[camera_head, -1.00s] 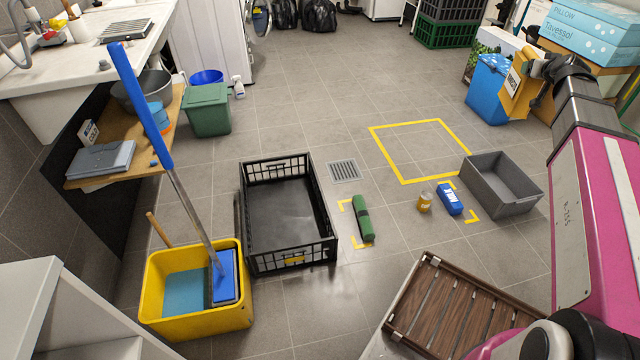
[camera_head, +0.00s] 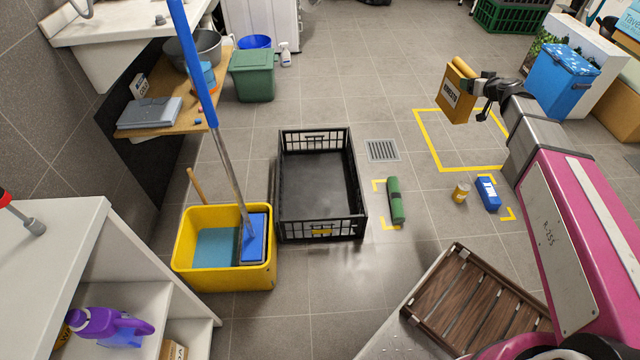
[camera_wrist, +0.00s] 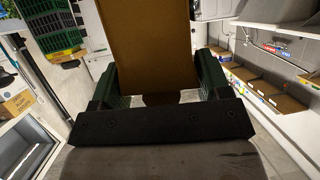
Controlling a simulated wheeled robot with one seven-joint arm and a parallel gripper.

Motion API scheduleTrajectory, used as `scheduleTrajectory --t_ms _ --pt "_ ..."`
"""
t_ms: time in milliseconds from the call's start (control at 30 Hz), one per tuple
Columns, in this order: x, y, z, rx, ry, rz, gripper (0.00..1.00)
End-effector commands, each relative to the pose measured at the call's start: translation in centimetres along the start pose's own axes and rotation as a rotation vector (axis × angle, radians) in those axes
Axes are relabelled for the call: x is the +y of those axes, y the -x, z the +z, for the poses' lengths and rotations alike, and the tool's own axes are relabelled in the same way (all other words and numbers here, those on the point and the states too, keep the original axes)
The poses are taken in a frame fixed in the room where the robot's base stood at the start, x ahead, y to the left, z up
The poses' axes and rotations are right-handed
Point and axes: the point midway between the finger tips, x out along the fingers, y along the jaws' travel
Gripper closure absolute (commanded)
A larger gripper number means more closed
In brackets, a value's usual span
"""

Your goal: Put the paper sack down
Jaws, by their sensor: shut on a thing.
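The paper sack (camera_head: 454,97) is an orange-brown block with a dark label and a rolled top. In the wrist view the sack's plain brown side (camera_wrist: 148,45) stands between the two dark green fingers of my gripper (camera_wrist: 155,85). The sack's underside and its height above the floor are hard to tell.
A black crate (camera_head: 283,190) stands mid-floor, empty. A green roll (camera_head: 396,200), a small tin (camera_head: 461,193) and a blue packet (camera_head: 488,194) lie near yellow corner marks. A yellow mop bucket (camera_head: 190,268) is at left, a wooden slatted rack (camera_head: 470,300) in front, a blue bin (camera_head: 560,80) at right.

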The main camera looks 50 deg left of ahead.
Motion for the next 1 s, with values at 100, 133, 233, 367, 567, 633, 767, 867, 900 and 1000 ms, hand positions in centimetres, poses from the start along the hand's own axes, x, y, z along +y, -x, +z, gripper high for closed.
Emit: scheduleTrajectory --t_ms 100,133,233,367,567,633,767,867,900,1000 --pt "-4.3 -3.1 1.9 -0.001 0.026 -0.069 1.0" --pt "-5.4 -3.8 2.5 -0.002 0.033 -0.086 1.0" --pt "-8.9 -6.0 4.2 -0.002 0.055 -0.14 1.0" --pt "-13.6 -8.5 6.6 -0.003 0.082 -0.207 1.0" --pt "-20.8 -11.9 10.7 -0.003 0.123 -0.304 1.0" --pt "-23.3 -13.0 12.2 -0.003 0.137 -0.337 1.0" --pt "-27.9 -14.7 15.4 -0.003 0.16 -0.394 1.0" --pt "-31.4 -15.8 18.0 -0.003 0.178 -0.436 1.0" --pt "-32.8 -16.2 19.1 -0.003 0.184 -0.453 1.0" --pt "-36.2 -17.1 21.9 -0.003 0.199 -0.491 1.0"
